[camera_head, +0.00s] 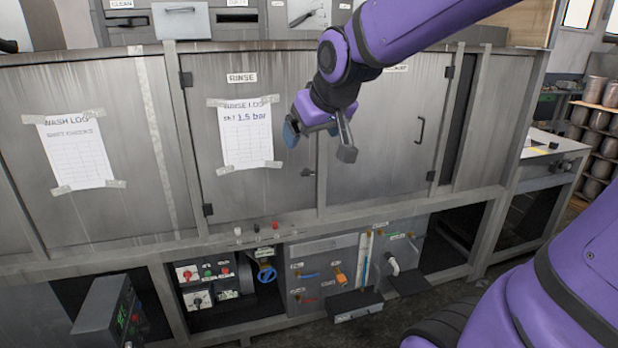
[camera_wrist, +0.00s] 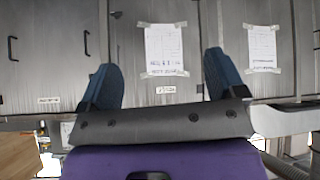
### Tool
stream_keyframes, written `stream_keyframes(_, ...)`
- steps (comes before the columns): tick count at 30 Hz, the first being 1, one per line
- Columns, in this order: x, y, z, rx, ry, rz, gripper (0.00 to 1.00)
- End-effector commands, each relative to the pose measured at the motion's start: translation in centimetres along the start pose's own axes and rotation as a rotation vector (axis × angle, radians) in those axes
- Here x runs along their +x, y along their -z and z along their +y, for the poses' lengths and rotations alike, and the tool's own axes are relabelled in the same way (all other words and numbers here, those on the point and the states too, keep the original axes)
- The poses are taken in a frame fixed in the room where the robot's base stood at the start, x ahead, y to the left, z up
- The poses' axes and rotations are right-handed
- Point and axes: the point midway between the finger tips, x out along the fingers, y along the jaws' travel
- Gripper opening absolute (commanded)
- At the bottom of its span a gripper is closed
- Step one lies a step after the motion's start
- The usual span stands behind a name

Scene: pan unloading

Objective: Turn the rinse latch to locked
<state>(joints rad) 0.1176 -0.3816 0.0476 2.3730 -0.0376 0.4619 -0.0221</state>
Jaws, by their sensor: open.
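The rinse door (camera_head: 255,110) is a grey metal panel under a RINSE label (camera_head: 242,77), with a taped RINSE LOG sheet (camera_head: 246,140). The rinse latch (camera_head: 307,172) is a small dark handle at the door's right edge, lying roughly level; I cannot tell whether it is locked. In the wrist view, which is upside down, a small dark piece that looks like the latch (camera_wrist: 117,14) shows at the top. My gripper (camera_head: 320,143) is open and empty in front of the door, above the latch in the head view and apart from it. Its blue-padded fingers (camera_wrist: 158,75) frame the sheet.
A door with a bar handle (camera_head: 418,132) stands to the right, and a panel with the WASH LOG sheet (camera_head: 75,150) to the left. Below are a button box (camera_head: 208,280), a blue valve wheel (camera_head: 266,274) and pipe fittings. The space before the doors looks clear.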

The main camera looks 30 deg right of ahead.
Motion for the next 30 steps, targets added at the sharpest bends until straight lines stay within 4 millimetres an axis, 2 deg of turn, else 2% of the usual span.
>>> stream_keyframes(1,1.6,1.3,0.4,0.001,-0.007,0.016,0.89)
stream_keyframes(6,6.5,5.5,1.9,-0.003,-0.025,0.099,0.89)
stream_keyframes(15,16.0,11.0,5.1,-0.002,-0.048,0.249,0.89)
stream_keyframes(22,23.7,13.4,8.0,0.008,-0.062,0.366,0.89)
stream_keyframes(30,32.8,13.9,11.9,0.036,-0.08,0.506,0.89)
